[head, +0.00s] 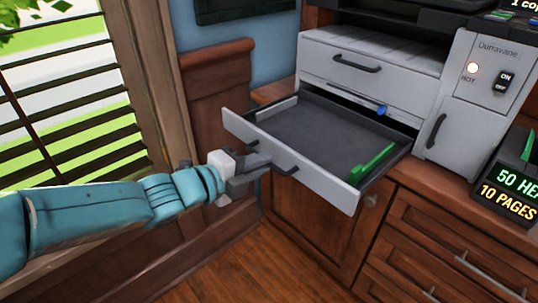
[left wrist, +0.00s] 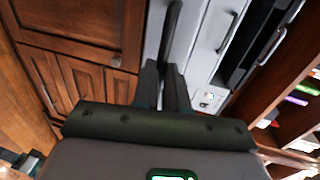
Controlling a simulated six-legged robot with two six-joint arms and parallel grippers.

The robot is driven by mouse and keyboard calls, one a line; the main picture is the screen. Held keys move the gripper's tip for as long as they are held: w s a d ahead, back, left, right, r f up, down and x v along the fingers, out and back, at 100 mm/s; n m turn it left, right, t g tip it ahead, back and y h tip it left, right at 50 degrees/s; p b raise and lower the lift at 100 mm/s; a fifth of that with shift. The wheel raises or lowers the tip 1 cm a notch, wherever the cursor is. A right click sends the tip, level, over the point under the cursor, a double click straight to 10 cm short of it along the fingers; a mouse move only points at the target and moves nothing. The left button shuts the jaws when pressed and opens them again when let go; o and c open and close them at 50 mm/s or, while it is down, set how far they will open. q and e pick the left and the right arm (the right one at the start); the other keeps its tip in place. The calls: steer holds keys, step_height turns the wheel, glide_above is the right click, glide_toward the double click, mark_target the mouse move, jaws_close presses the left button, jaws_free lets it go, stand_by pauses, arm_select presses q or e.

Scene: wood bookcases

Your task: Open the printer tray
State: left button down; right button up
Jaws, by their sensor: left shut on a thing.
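The printer (head: 375,60) is white and grey and stands on a wood cabinet. Its lower tray (head: 290,120) is pulled well out, with its dark grey inside showing and a green guide (head: 372,165) at the right. My left gripper (head: 268,165) is shut on the dark tray handle (head: 287,169) at the tray's front. In the left wrist view the fingers (left wrist: 165,85) close around the dark handle (left wrist: 172,25) against the pale tray front.
Another drawer with a dark handle (head: 356,63) is shut above the tray. A control panel (head: 487,75) with a lit lamp and switch is at the right. Wood cabinet doors (head: 320,220) stand below the tray. A slatted window (head: 70,110) is at the left.

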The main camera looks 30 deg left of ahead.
arm_select(q)
steer(key=shift+s+a, duration=0.1)
steer(key=shift+s, duration=0.05)
steer(key=c, duration=1.2)
jaws_free()
steer(key=shift+o, duration=0.2)
steer(key=p+v, duration=0.4)
steer(key=v, duration=1.2)
steer(key=shift+s, duration=0.2)
